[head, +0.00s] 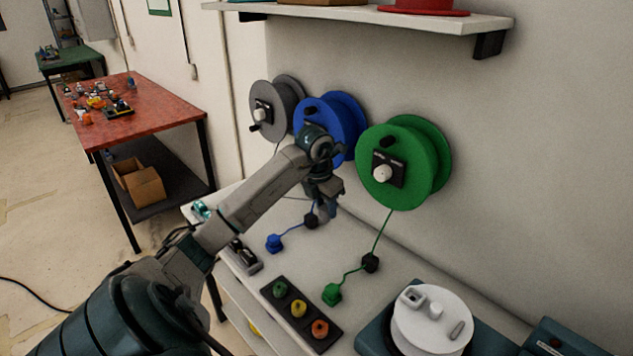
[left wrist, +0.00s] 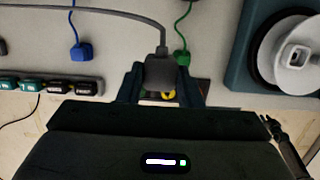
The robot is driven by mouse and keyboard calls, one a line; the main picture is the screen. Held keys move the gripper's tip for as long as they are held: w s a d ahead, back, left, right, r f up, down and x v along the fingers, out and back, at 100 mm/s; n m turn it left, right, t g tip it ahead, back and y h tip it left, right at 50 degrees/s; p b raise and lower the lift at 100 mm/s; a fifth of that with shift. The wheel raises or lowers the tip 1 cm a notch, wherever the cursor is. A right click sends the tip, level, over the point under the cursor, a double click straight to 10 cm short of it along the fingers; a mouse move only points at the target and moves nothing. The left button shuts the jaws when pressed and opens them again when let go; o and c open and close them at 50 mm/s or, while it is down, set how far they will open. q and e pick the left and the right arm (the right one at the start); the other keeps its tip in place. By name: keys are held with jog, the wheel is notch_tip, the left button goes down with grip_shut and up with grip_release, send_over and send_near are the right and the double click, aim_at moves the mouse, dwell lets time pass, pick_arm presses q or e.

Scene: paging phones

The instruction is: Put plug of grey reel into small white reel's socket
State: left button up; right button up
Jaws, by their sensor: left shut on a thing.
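The grey reel (head: 277,107) hangs on the wall, leftmost of three large reels. My left gripper (head: 324,209) is shut on the grey plug (left wrist: 161,74), held above the white bench, with its grey cable running up and left in the left wrist view. The small white reel (head: 436,332) lies flat on a teal base at the lower right of the head view. Its raised socket (head: 412,296) faces up and also shows in the left wrist view (left wrist: 295,55). The plug is apart from it, well to its left. A dark jointed shape at the lower right of the wrist view may be my right gripper.
A blue reel (head: 335,125) and a green reel (head: 412,160) hang beside the grey one. Their blue plug (head: 274,243) and green plug (head: 332,294) rest on the bench. A dark panel (head: 300,312) with coloured knobs lies near the front edge. A shelf (head: 400,16) is above.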

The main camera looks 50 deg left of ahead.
pick_arm(q)
jog(key=w+d+p, duration=0.1)
jog(key=d+p, duration=0.6)
jog(key=d, duration=0.9)
jog(key=shift+w+d, duration=0.3)
jog(key=shift+d, duration=0.05)
jog(key=shift+a, duration=0.1)
